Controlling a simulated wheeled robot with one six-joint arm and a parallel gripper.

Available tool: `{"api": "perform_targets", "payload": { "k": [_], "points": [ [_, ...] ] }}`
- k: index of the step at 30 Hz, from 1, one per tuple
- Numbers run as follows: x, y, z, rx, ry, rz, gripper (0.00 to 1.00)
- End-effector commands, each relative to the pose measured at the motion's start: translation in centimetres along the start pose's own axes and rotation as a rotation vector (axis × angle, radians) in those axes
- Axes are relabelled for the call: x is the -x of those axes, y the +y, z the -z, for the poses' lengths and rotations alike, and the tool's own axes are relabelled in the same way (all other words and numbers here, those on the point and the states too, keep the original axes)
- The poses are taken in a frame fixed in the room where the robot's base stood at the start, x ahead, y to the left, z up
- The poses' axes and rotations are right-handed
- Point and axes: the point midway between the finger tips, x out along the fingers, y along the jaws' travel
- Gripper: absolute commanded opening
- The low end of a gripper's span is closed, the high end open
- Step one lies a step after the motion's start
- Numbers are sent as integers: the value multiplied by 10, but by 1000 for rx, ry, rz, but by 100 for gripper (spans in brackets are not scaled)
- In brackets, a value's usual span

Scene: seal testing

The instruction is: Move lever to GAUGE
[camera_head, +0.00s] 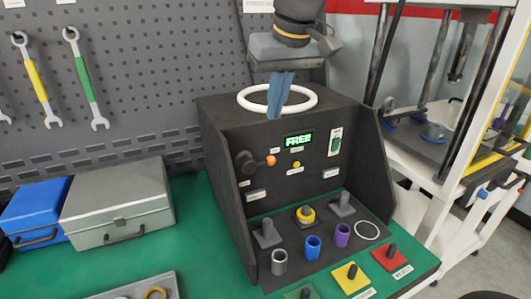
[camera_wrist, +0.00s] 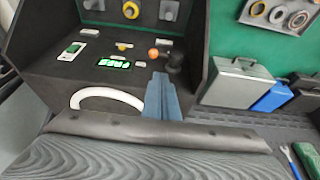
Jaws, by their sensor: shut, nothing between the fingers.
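The lever (camera_head: 248,163) is a dark hub with an arm ending in an orange knob (camera_head: 270,160), on the left of the black test box's front panel. The knob points right in the head view. In the wrist view the orange knob (camera_wrist: 153,53) and the dark hub (camera_wrist: 176,62) show just beyond the fingers. The green display (camera_head: 298,140) reads FREE. My gripper (camera_head: 274,112) is shut and empty, pointing down above the box top, apart from the lever. Its blue fingers also show in the wrist view (camera_wrist: 162,97). The GAUGE mark is too small to read.
A white ring (camera_head: 245,104) lies on the box top around my fingers. A green switch (camera_head: 336,144) and a yellow button (camera_head: 297,165) are on the panel. Several plugs and cups stand on the lower shelf. Grey (camera_head: 118,205) and blue (camera_head: 32,212) cases stand left.

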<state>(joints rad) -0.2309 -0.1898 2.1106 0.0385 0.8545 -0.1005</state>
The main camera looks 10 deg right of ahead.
Motion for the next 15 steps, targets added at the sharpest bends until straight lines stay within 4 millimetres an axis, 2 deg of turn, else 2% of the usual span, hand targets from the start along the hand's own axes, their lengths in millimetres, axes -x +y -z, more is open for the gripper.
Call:
{"api": "perform_targets", "payload": {
  "k": [10,15],
  "points": [
    [2,-1,2,3,2,1,0],
    [-9,-1,1,3,0,1,0]
  ]
}}
